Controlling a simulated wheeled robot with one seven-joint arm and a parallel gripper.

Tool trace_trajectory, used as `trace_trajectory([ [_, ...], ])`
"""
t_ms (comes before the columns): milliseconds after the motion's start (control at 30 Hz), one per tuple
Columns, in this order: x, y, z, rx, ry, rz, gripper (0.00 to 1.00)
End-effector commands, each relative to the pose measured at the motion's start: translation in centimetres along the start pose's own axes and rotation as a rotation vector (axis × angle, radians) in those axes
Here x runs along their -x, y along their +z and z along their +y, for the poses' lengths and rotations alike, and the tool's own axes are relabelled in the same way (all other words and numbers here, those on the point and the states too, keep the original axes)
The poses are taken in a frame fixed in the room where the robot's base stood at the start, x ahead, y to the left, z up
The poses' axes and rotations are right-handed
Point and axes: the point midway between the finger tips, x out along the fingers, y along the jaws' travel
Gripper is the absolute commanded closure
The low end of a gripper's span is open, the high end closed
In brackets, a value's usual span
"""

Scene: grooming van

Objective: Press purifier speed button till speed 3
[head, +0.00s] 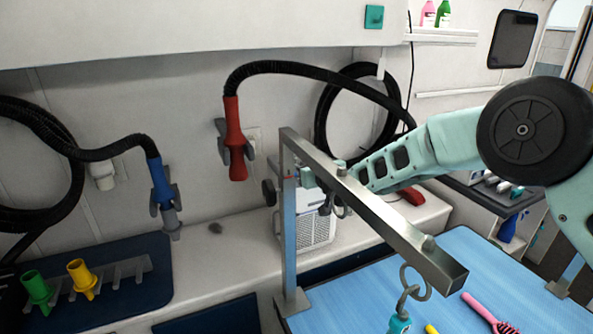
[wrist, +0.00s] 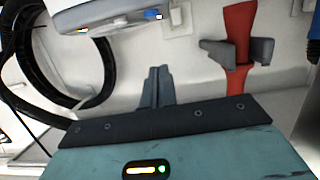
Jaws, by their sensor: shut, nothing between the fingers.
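The purifier (head: 317,230) is a white box with a grille, standing on the white ledge behind the metal post. Its upper part is partly hidden by the bar and my arm. In the wrist view, a white edge with small coloured marks, which looks like the purifier (wrist: 112,18), shows at the top left. One mark there is blue and one yellowish; the button and speed setting are too small to read. My gripper (wrist: 155,88) is shut and empty, its fingertips apart from that white edge in the picture. In the head view it is mostly hidden behind the bar.
A metal grooming post and bar (head: 385,225) stand in front of the purifier, over a blue table (head: 500,265) with a pink brush (head: 488,312). A red dryer nozzle (head: 233,140) hangs left of it, with black hoses on the wall.

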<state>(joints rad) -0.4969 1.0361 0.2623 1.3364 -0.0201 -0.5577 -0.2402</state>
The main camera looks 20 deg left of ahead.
Motion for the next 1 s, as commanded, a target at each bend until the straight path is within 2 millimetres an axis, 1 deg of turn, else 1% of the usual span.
trace_trajectory([
  [100,-1.7,-0.3,-0.1,0.000,-0.001,0.000,1.00],
  [300,-4.1,-0.2,-0.1,0.000,-0.001,0.001,1.00],
  [500,-6.2,-0.1,-0.1,0.000,-0.001,0.000,1.00],
  [667,-7.6,-0.1,-0.1,0.000,0.000,0.000,1.00],
  [700,-7.9,0.1,-0.1,0.000,0.000,-0.001,1.00],
  [833,-8.2,1.9,0.0,-0.001,0.000,-0.004,1.00],
  [1000,-8.5,3.2,0.0,-0.001,0.000,-0.001,1.00],
])
